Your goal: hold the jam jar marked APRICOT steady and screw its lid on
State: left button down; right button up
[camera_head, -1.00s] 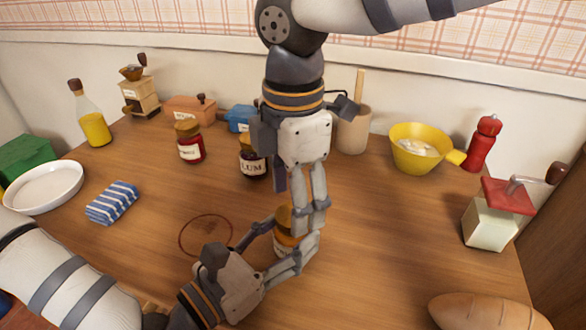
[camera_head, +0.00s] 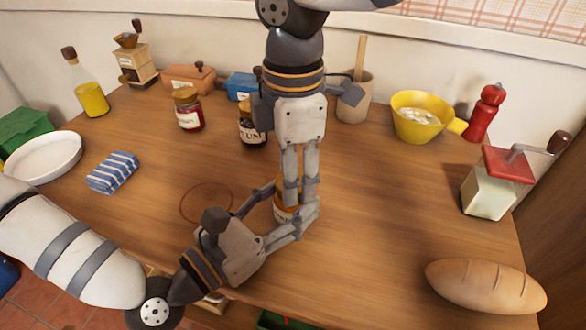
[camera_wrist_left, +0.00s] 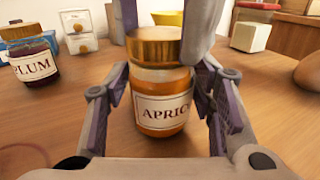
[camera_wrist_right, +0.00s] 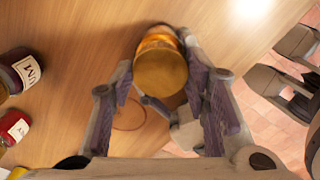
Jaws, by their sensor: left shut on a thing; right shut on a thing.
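The amber jam jar marked APRICOT (camera_wrist_left: 165,112) stands upright on the table, its label facing my left wrist camera. My left gripper (camera_wrist_left: 160,100) is shut on the jar's body from both sides. The gold lid (camera_wrist_left: 155,47) sits on top of the jar, roughly level, with a band of glass showing below it. My right gripper (camera_head: 297,190) comes down from above and is shut on the lid, which the right wrist view shows from above (camera_wrist_right: 160,73) between its fingers. In the head view the fingers hide most of the jar. How far the lid is threaded cannot be told.
The PLUM jar (camera_head: 252,133) and a red jam jar (camera_head: 189,112) stand behind. A striped cloth (camera_head: 113,172) and white dish (camera_head: 45,157) lie left. A yellow bowl (camera_head: 418,117), grinder (camera_head: 488,193) and bread (camera_head: 485,286) are right. Bare table lies right of the grippers.

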jog(key=m, duration=1)
jog(key=o, duration=1.3)
jog(key=shift+c, duration=0.2)
jog(key=shift+r, duration=2.2)
